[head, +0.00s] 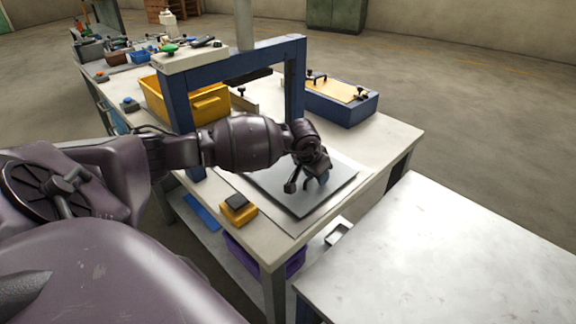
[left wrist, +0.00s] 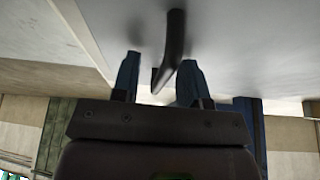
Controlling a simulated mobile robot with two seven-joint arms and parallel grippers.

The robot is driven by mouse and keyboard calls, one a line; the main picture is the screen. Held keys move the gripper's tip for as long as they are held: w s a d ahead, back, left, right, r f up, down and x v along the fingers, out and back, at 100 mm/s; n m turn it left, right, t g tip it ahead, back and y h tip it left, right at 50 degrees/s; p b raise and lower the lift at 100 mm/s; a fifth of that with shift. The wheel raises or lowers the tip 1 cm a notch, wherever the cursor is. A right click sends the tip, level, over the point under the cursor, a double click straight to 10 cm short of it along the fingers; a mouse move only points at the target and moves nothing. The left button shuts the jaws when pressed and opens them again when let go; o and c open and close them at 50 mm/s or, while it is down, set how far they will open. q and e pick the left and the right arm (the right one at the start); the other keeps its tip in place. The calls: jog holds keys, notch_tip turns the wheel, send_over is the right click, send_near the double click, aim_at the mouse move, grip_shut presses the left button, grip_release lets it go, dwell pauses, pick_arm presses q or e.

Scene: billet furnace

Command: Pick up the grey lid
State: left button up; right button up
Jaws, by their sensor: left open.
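The grey lid (head: 340,176) lies as a flat dark grey plate on the front of the white workbench in the head view. In the left wrist view its grey face (left wrist: 245,45) fills the upper part. A dark curved handle (left wrist: 176,35) rises from it. My left gripper (head: 308,184) is over the middle of the lid and hides part of it and of the handle. In the left wrist view the gripper (left wrist: 158,77) is open, with blue fingertips apart and the handle's end showing between them. I cannot tell whether they touch it. My right gripper is not in view.
A blue frame (head: 295,75) stands over the bench behind the lid. A yellow bin (head: 155,97), a blue box with a tan top (head: 340,105) and a yellow block with a dark top (head: 238,212) are nearby. A white table (head: 450,250) at lower right is bare.

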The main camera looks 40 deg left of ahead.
pick_arm(q)
grip_shut()
dwell(0.3)
